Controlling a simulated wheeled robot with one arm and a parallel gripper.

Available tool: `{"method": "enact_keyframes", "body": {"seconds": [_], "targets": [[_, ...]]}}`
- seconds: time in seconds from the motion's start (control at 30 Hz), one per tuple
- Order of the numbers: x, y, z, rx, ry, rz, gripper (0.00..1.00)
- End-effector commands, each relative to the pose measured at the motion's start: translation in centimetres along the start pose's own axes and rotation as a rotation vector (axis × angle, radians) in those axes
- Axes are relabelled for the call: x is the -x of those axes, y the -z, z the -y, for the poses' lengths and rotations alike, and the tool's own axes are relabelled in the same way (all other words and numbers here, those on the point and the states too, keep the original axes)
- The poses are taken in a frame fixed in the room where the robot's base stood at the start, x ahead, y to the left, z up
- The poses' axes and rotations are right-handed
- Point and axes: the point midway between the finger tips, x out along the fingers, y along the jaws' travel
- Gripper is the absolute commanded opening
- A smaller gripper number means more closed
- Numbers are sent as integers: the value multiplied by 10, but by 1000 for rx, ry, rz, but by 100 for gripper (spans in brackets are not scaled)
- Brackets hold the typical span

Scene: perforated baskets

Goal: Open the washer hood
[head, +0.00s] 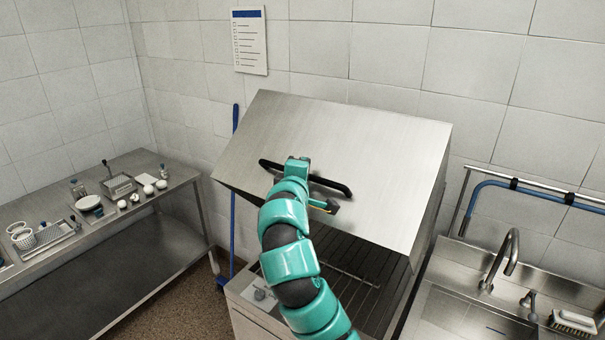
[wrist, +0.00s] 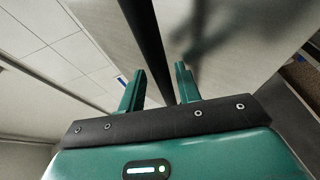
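The washer hood (head: 350,135) is a steel cover, tilted, with its front lower edge raised above the washer's slatted rack (head: 365,275). A black bar handle (head: 336,186) runs across its front face. My gripper (head: 312,186) is at the middle of this handle; the arm hides part of the bar. In the wrist view, the gripper's two green fingers (wrist: 160,88) stand apart, with the black handle (wrist: 146,35) passing between them.
A steel table (head: 130,205) with small dishes and white baskets stands at left. A blue-handled broom (head: 233,205) leans between table and washer. A sink (head: 450,310) with a tap (head: 505,260) is at right, with a blue hose (head: 535,190) on the wall above.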

Motion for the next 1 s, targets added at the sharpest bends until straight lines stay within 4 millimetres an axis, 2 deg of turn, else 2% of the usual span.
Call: {"method": "enact_keyframes", "body": {"seconds": [0.3, 0.47, 0.63, 1.0], "targets": [[0, -1, 2, 1, 4, 2, 36], [10, -1, 4, 1, 4, 2, 36], [38, 0, 6, 1, 1, 0, 36], [111, 1, 3, 0, -1, -3, 36]]}}
